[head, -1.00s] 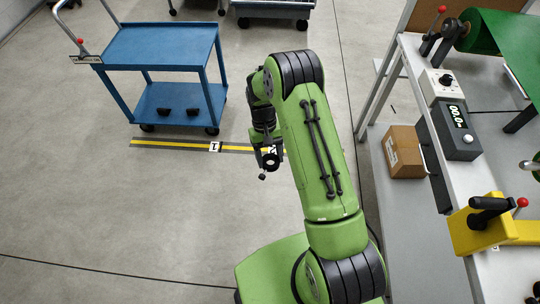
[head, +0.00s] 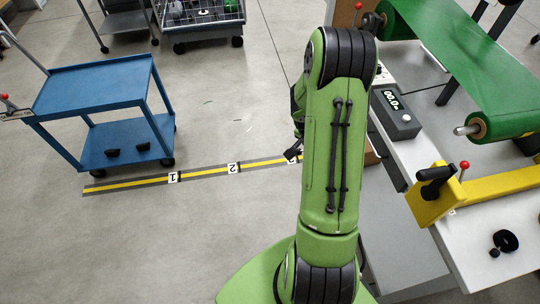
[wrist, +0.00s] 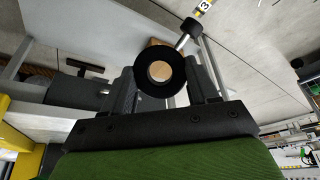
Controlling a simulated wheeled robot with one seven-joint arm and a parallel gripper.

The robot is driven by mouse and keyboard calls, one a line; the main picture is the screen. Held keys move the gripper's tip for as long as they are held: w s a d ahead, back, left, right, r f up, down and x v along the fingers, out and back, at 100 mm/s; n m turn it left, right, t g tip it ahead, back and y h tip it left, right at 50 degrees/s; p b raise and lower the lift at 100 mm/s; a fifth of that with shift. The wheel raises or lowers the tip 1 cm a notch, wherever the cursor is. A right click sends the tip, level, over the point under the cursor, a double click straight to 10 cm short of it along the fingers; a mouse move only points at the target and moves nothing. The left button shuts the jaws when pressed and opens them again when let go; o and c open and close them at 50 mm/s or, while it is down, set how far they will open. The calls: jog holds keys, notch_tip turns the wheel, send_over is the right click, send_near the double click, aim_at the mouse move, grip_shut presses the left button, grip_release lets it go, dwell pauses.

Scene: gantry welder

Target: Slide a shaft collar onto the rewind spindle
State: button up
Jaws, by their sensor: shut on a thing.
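My gripper (wrist: 161,84) is shut on a black shaft collar (wrist: 142,74) in the wrist view. The collar is a thick ring with its round hole facing the camera, and a pale rod with a rounded end shows at its upper right. In the head view my gripper (head: 293,152) hangs partly behind my arm, over the floor left of the bench, and the collar is hard to make out. The metal spindle end (head: 464,130) sticks out leftward from the near green roll (head: 505,124), well right of my gripper. Nothing is on its visible end.
Another black ring with a small knob (head: 507,240) lies on the white bench (head: 480,270). A yellow bracket with a black handle (head: 430,205) and a grey display box (head: 396,113) stand near the spindle. A blue cart (head: 95,85) stands left; the floor between is clear.

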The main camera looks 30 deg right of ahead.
jog(key=s+d+r+m+g+h, duration=0.3)
jog(key=s+d+r, duration=0.4)
jog(key=s, duration=0.3)
jog(key=s+d+r+m+g+h, duration=0.3)
jog(key=s+d+r+m+h, duration=0.2)
jog(key=s+d+r, duration=0.3)
jog(key=s+d, duration=0.1)
jog(key=s, duration=0.2)
jog(key=shift+r+g+h, duration=0.15)
jog(key=shift+g+h, duration=0.15)
jog(key=shift+g, duration=0.1)
